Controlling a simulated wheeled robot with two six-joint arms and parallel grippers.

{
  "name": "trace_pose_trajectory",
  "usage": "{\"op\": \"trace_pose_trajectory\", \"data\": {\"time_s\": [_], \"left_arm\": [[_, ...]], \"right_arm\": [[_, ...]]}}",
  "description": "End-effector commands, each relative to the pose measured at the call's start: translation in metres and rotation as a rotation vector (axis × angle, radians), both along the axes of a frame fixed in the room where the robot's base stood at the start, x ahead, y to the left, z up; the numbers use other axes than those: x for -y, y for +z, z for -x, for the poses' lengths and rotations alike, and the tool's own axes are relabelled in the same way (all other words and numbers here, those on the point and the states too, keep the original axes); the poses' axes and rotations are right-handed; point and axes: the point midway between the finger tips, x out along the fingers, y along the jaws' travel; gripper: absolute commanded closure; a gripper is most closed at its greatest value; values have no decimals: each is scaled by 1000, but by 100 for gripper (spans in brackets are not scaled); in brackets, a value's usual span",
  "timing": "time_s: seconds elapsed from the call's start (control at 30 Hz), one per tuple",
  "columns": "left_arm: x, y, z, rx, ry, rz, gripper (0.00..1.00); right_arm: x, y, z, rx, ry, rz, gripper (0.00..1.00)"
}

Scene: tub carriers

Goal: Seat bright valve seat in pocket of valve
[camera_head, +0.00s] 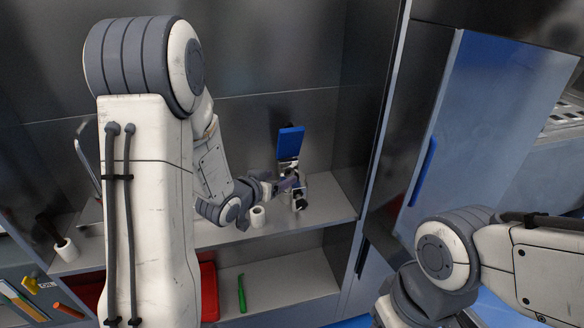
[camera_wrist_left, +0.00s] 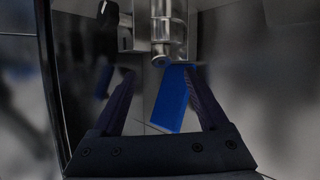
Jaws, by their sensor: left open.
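The valve appears to be the upright metal fitting with a flat blue handle (camera_head: 290,142) on the shelf in the head view. In the left wrist view its blue handle (camera_wrist_left: 171,100) and shiny metal body (camera_wrist_left: 175,30) show between and beyond the fingers. My left gripper (camera_head: 290,182) is beside the valve body, its fingers apart. In the left wrist view the gripper (camera_wrist_left: 158,72) is open with nothing clearly held. I cannot make out the bright valve seat or the pocket. My right gripper is outside the views.
A white cylinder (camera_head: 258,217) stands on the shelf (camera_head: 285,222) near my left gripper; another (camera_head: 66,249) stands at the far left. Below are a red tray (camera_head: 208,290) and a green tool (camera_head: 241,293). A cabinet side wall (camera_head: 372,125) bounds the right.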

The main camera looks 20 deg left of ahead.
Motion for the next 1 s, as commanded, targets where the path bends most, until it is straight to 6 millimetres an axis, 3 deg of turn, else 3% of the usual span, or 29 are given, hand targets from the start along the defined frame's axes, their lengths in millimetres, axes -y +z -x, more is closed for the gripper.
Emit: {"op": "trace_pose_trajectory", "data": {"time_s": [0.17, 0.5, 0.77, 0.97, 1.0], "left_arm": [[1, -4, -8, -1, -1, -1, 23], [6, -23, -46, 0, -2, -1, 23], [5, -24, -48, 0, 1, -1, 23], [5, -24, -48, 0, 1, -1, 100], [5, -24, -48, 0, 1, -1, 100]], "right_arm": [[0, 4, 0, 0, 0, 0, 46], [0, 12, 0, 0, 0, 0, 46], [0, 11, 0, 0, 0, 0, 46], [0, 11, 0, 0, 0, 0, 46], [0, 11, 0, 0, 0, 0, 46]]}}
